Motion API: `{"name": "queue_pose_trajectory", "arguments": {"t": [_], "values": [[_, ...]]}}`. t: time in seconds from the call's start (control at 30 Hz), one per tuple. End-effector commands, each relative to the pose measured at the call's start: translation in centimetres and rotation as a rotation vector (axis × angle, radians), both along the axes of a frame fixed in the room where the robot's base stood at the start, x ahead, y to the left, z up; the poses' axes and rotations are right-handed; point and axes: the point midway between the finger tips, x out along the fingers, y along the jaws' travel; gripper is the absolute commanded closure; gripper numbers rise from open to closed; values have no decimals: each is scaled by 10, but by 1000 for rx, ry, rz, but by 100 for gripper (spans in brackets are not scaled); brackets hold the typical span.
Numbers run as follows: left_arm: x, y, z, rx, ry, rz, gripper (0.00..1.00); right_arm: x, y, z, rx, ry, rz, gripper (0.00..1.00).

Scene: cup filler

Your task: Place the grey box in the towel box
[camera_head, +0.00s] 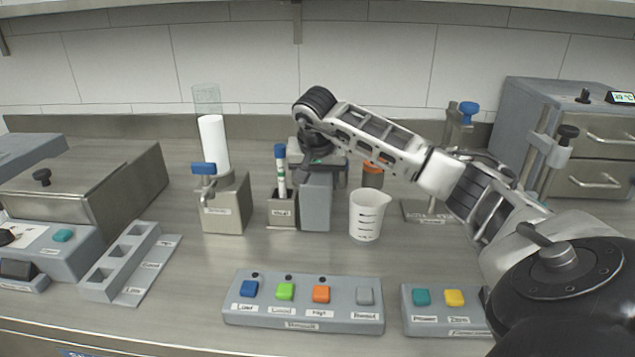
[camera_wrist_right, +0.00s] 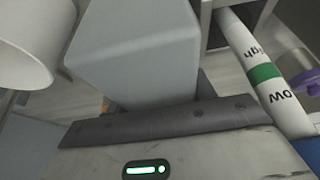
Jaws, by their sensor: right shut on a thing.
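The grey box (camera_head: 316,204) is a tall, plain block standing upright in the middle of the counter in the head view. My right gripper (camera_head: 318,166) reaches it from above and is shut on its upper part. I cannot tell whether its base touches the counter. In the right wrist view the grey box (camera_wrist_right: 135,50) fills the middle, in front of the dark finger edge; the grip itself is mostly hidden. No container has a readable towel label, so I cannot tell which one is the towel box. My left gripper is not in view.
A small holder (camera_head: 281,213) with a blue-capped tube (camera_head: 281,172) stands close left of the box. A white measuring cup (camera_head: 367,216) stands close right. A metal dispenser (camera_head: 226,212) with a white cylinder is further left. Button panels (camera_head: 303,304) line the front.

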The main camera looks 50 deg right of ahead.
Motion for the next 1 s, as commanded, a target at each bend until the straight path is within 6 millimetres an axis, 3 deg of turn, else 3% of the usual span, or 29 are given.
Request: {"name": "queue_pose_trajectory", "arguments": {"t": [0.43,0.47,0.53,0.87,1.0], "values": [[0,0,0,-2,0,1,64,0,0,-8,0,-3,0,74],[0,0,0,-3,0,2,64,0,0,-8,0,-1,0,40],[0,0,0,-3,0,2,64,0,0,-8,0,-1,0,24],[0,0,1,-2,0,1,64,0,0,-5,1,-2,0,24],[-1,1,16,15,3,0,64,-3,4,16,-1,-2,3,24]]}}
